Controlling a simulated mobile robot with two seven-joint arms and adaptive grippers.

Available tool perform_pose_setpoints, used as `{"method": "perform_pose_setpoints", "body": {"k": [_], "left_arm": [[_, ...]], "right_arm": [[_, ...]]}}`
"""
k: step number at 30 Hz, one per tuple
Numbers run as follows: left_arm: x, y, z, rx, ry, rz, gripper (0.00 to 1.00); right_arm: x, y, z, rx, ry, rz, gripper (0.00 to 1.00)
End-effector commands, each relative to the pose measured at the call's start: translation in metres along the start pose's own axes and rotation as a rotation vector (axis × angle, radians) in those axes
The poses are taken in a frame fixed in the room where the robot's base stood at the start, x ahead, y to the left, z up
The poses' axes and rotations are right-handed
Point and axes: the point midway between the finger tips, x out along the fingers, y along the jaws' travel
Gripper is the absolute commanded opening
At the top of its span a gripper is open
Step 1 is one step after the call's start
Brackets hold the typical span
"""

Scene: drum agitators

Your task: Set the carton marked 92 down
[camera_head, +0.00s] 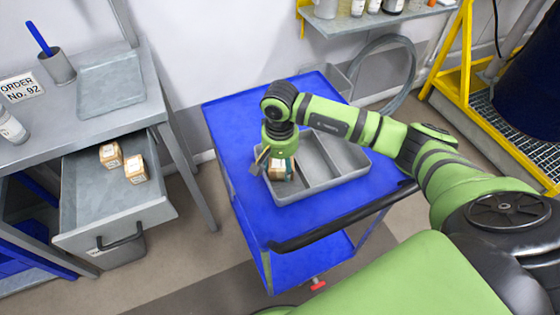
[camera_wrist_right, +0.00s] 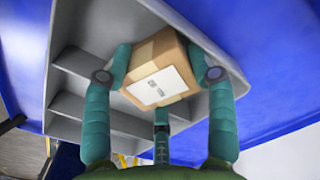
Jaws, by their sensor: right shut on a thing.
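My right gripper (camera_head: 277,165) is shut on a small brown carton (camera_head: 276,177), over or within the left compartment of a grey divided tray (camera_head: 322,185) on the blue cart. In the right wrist view the carton (camera_wrist_right: 172,53) sits tilted between the teal fingers of the gripper (camera_wrist_right: 162,72), with the tray (camera_wrist_right: 90,95) behind it. A white label faces the camera, but its print is too small to read. I cannot tell whether the carton touches the tray floor. My left gripper is not in view.
Two similar cartons (camera_head: 110,156) (camera_head: 135,168) lie in the open drawer (camera_head: 88,205) at left. A sign reading "ORDER No. 92" (camera_head: 20,87) stands on the grey bench. The cart top (camera_head: 228,125) is free around the tray. A dark handle (camera_head: 340,222) edges the cart's front.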

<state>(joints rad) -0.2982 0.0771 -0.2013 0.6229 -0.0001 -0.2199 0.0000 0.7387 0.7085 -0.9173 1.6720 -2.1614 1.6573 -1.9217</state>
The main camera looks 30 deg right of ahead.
Motion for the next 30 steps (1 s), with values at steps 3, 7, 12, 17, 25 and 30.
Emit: {"method": "perform_pose_setpoints", "body": {"k": [3,7,12,17,25,30], "left_arm": [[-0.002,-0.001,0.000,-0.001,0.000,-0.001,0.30],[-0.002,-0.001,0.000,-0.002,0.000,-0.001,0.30],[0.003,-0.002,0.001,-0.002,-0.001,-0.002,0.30],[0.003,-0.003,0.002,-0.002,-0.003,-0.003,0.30],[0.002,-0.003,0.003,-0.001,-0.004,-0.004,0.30],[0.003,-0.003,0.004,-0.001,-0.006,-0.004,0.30]], "right_arm": [[0.004,0.000,0.000,-0.001,0.001,0.000,0.25],[0.005,0.000,0.000,-0.001,0.002,-0.001,0.24],[0.008,0.000,0.000,-0.001,0.002,0.000,0.24],[0.008,0.000,0.000,0.000,0.001,0.000,0.67],[0.007,0.000,0.000,0.000,0.001,-0.001,0.67],[-0.004,-0.001,-0.001,0.000,0.005,-0.004,0.67]]}}
